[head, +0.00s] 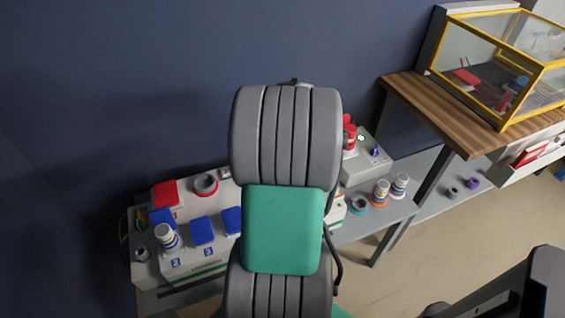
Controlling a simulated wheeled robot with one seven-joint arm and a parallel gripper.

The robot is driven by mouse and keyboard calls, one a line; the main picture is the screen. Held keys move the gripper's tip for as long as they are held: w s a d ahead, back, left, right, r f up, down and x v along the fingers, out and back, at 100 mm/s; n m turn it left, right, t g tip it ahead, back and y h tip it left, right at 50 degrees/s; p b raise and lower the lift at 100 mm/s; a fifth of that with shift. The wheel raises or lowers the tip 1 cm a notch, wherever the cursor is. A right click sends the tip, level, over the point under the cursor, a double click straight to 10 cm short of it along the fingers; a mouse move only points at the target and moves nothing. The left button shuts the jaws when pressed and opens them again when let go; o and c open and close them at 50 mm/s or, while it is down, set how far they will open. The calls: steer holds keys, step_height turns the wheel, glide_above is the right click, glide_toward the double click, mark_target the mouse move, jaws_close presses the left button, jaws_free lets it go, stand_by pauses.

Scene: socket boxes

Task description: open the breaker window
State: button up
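A white socket box (196,262) stands on a low grey bench at the lower left, with blue socket covers (202,231), a red cover (165,193) and a round red socket (206,185) on it. A second, grey box (368,168) with a red plug or socket (349,137) stands to the right of my arm. My grey and green arm fills the middle and hides the area between these boxes. I cannot make out a breaker window, nor whether it is open or shut. My gripper does not show.
Several loose plugs, such as an orange-ringed one (381,192), stand on the bench (387,218) at the right. A wooden table (455,117) carries a yellow-framed clear case (500,70) at the upper right. A dark wall is behind; bare floor shows lower right.

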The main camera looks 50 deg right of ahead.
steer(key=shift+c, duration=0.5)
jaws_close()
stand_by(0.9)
